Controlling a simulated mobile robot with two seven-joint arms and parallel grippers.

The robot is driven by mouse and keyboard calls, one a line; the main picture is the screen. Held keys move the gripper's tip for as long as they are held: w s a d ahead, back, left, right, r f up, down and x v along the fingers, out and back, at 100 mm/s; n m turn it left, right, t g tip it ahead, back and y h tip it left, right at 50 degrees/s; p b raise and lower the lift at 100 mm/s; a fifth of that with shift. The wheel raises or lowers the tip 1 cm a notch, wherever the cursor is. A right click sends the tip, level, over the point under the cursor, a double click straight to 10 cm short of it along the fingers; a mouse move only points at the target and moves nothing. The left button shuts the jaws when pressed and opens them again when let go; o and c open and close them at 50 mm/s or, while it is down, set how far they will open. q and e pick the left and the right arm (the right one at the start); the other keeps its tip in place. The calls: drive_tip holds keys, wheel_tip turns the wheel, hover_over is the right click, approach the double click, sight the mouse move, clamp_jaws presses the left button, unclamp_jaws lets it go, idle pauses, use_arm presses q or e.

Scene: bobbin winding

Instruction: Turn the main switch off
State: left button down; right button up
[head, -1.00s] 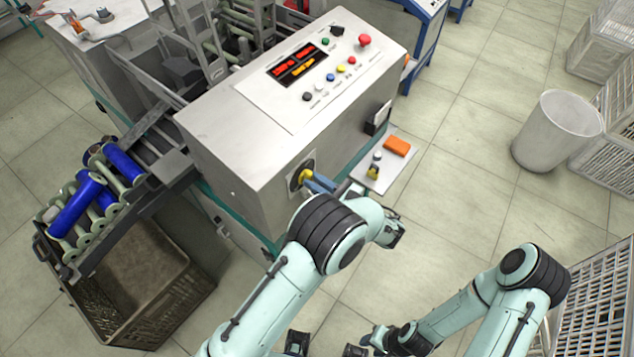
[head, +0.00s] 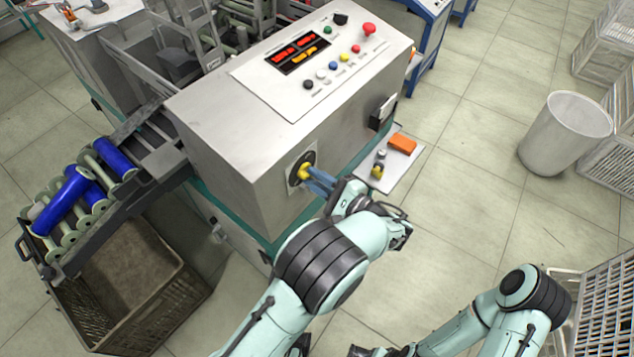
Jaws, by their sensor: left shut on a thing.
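The main switch (head: 303,170) is a yellow handle on a dark round plate, on the front face of the grey machine cabinet (head: 240,165). My left gripper (head: 312,178) reaches it from the right, its blue-grey fingers shut on the yellow handle. The fingertips cover part of the handle, so its exact angle is hard to tell. The display (head: 297,54) on the cabinet's top is lit red and orange. My right arm is at the lower right; its gripper is cut off at the bottom edge or hidden, and its fingers do not show.
A small shelf (head: 385,187) with an orange item (head: 402,143) juts out right of the switch. Blue bobbins (head: 65,203) lie on a chute at left above a brown crate (head: 150,312). A white bin (head: 562,135) stands at right. Floor between is clear.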

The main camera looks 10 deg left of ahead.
use_arm(q)
drive_tip(key=n+b, duration=0.2)
drive_tip(key=n, duration=0.1)
drive_tip(key=n+b, duration=0.1)
drive_tip(key=shift+s+f+n, duration=0.1)
drive_tip(key=shift+f+n, duration=0.15)
drive_tip(key=shift+n, duration=0.05)
drive_tip(key=shift+n+b, duration=1.1)
drive_tip(key=shift+n, duration=0.4)
use_arm(e)
drive_tip(key=shift+t, duration=0.5)
drive_tip(key=shift+w+f, duration=0.35)
drive_tip(key=shift+f, duration=0.4)
drive_tip(key=shift+w+f, duration=0.3)
drive_tip(key=shift+f, duration=0.45)
drive_tip(key=shift+w+f, duration=0.35)
drive_tip(key=shift+f, duration=0.4)
use_arm(q)
drive_tip(key=c, duration=1.1)
unclamp_jaws()
drive_tip(key=v, duration=1.3)
drive_tip(key=shift+s+d, duration=0.1)
drive_tip(key=shift+d, duration=0.1)
use_arm(e)
drive_tip(key=shift+s+r, duration=0.1)
drive_tip(key=shift+r, duration=0.1)
